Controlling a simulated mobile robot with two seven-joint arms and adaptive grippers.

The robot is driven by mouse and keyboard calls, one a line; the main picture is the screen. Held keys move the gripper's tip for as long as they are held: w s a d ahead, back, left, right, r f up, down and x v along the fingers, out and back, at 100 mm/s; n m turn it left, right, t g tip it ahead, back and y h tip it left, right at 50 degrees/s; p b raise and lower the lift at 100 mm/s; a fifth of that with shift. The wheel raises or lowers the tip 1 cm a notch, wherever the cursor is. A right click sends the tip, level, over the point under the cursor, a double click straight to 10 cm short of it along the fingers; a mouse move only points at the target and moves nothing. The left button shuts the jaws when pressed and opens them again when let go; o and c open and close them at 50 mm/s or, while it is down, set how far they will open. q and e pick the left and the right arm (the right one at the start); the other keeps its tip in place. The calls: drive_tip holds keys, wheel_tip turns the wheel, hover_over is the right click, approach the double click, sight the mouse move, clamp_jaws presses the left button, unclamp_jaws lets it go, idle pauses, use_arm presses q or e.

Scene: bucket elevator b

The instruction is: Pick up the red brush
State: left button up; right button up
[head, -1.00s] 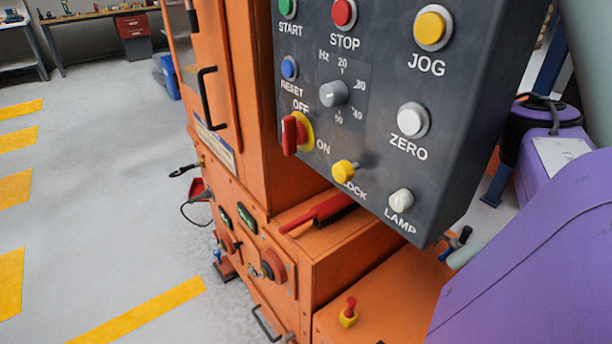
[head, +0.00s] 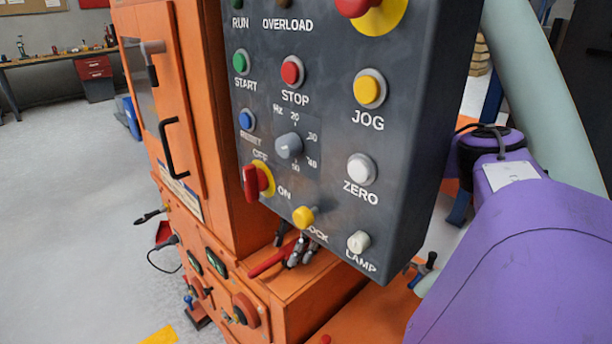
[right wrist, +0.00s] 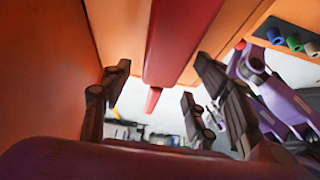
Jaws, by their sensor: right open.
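The red brush (head: 268,264) lies on the orange ledge just below the grey control panel. Its red handle end shows in the head view; its dark bristles are hidden now. My right gripper (head: 292,248) reaches in behind and under the panel's lower edge, at the brush, partly hidden by the panel. In the right wrist view, the red handle (right wrist: 182,40) runs between the spread dark fingers of my right gripper (right wrist: 162,68), with gaps on both sides. The gripper is open and not closed on it. My left gripper does not show in the head view.
The grey control panel (head: 325,150) with buttons and knobs hangs close over the ledge. The orange cabinet (head: 200,90) with a black handle stands at left. Below are gauges and a red knob (head: 245,310). Open floor (head: 60,220) lies at left.

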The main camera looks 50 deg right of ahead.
drive_tip(key=shift+a+f, duration=0.1)
drive_tip(key=shift+f, duration=0.45)
drive_tip(key=shift+c, duration=0.2)
drive_tip(key=c, duration=1.3)
drive_tip(key=shift+c, duration=0.2)
drive_tip(key=shift+s+r+p, duration=0.1)
drive_tip(key=shift+r+p, duration=0.1)
drive_tip(key=shift+p, duration=0.15)
clamp_jaws()
drive_tip(key=s+d+p, duration=0.1)
drive_tip(key=d, duration=0.1)
drive_tip(key=s+d+p, duration=0.1)
drive_tip(key=s+d, duration=0.1)
drive_tip(key=shift+s+d+r+p, duration=0.1)
drive_tip(key=shift+s+d+p, duration=0.2)
drive_tip(key=shift+p, duration=0.05)
drive_tip(key=s+d, duration=1.6)
drive_tip(key=d, duration=0.4)
drive_tip(key=shift+s+f, duration=0.2)
drive_tip(key=shift+s, duration=0.2)
